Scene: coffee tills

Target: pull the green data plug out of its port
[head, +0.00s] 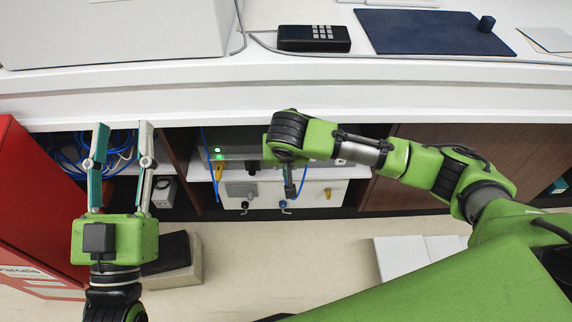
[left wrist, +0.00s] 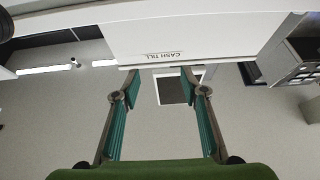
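I cannot make out the green data plug for certain in either view. A grey box with a small green light (head: 217,153) sits in the open bay under the counter, with blue cables and a yellow plug (head: 217,172) at its left. My left gripper (head: 122,126) is open and empty, its fingers pointing at the counter front left of that box. It shows in the left wrist view (left wrist: 160,70) too, fingers apart before a white panel marked CASH TILL (left wrist: 168,40). My right gripper (head: 290,190) is in front of the bay, seen nearly edge-on, and my right arm hides part of the box.
A red cabinet (head: 38,205) stands close at the left. Tangled blue cables (head: 70,155) lie in the left bay. A keypad (head: 313,38) and a dark blue mat (head: 430,32) are on the white counter. A brown panel (head: 480,150) closes the right side.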

